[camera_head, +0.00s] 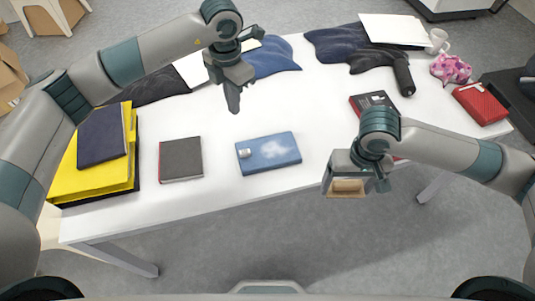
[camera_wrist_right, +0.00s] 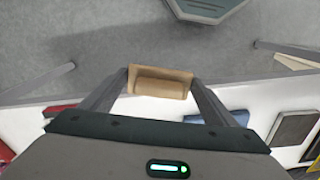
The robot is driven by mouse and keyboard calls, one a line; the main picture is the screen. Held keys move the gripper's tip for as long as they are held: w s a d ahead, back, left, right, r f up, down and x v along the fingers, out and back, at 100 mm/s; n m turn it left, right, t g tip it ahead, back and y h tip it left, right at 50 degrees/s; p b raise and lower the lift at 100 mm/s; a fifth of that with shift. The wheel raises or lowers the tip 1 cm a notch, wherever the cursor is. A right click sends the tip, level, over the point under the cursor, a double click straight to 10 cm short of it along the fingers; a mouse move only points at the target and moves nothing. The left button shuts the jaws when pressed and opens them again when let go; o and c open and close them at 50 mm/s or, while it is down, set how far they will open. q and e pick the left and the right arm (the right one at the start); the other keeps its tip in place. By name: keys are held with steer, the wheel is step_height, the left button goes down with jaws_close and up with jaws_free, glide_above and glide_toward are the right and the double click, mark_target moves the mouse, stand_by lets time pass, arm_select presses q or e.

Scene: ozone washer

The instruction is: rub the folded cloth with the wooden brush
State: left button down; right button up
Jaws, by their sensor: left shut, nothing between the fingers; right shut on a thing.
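The folded cloth (camera_head: 268,153) is a flat blue block with a pale patch, lying on the white table in the middle of the head view. Part of it shows behind a finger in the right wrist view (camera_wrist_right: 236,117). My right gripper (camera_head: 347,180) is shut on the wooden brush (camera_wrist_right: 160,78), a small light-brown block between its fingertips. It holds the brush past the table's front edge, right of the cloth and apart from it. The brush's underside cannot be made out. My left gripper (camera_head: 233,103) is shut and empty, above the table behind the cloth.
A dark grey book (camera_head: 181,159) lies left of the cloth. Yellow folders (camera_head: 92,181) with a dark blue book (camera_head: 103,138) on top are further left. A dark book (camera_head: 374,101) lies near my right arm. Dark garments and a hair dryer (camera_head: 403,77) are at the back.

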arm_select(q)
steer(key=shift+r, duration=0.9)
